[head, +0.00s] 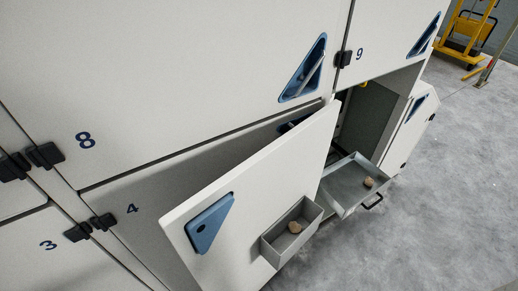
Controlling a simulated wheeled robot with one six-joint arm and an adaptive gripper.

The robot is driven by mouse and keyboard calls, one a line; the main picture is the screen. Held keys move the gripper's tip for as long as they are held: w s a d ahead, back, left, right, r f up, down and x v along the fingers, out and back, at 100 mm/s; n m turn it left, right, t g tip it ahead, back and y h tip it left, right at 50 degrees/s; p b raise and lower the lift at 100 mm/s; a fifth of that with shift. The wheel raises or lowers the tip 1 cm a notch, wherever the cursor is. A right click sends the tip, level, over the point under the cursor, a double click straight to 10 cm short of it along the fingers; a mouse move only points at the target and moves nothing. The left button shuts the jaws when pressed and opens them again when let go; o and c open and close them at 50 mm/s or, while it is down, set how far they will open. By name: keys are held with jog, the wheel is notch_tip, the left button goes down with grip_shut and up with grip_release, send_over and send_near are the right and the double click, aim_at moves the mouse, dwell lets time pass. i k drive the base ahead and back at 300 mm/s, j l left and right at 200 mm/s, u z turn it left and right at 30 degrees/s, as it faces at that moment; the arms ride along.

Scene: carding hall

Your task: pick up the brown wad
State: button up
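Two small brownish wads show in the head view. One brown wad (295,227) lies in a small grey open bin (270,246) fixed to the open door. The other brown wad (369,182) lies in a shallow grey tray (342,170) that sticks out of the cabinet beyond that door. The two look alike in colour, and I cannot tell which one the task means. My gripper is not in view.
The pale door (250,175) stands open with a blue triangular plate (210,222) on it. Shut doors numbered 8 and 9 are above. A black handle (374,201) is on the tray's front. Grey floor (450,200) at right is clear; a yellow trolley (467,30) stands far back.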

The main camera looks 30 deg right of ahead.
aim_at(368, 182)
jog(key=z, duration=1.4)
jog(key=i+u, duration=0.15)
jog(key=u, duration=0.55)
jog(key=i+l+u, duration=0.4)
jog(key=l, duration=0.3)
jog(key=i+l+u, duration=0.2)
jog(key=l, duration=0.2)
jog(key=i+l, duration=0.3)
jog(key=l, duration=0.15)
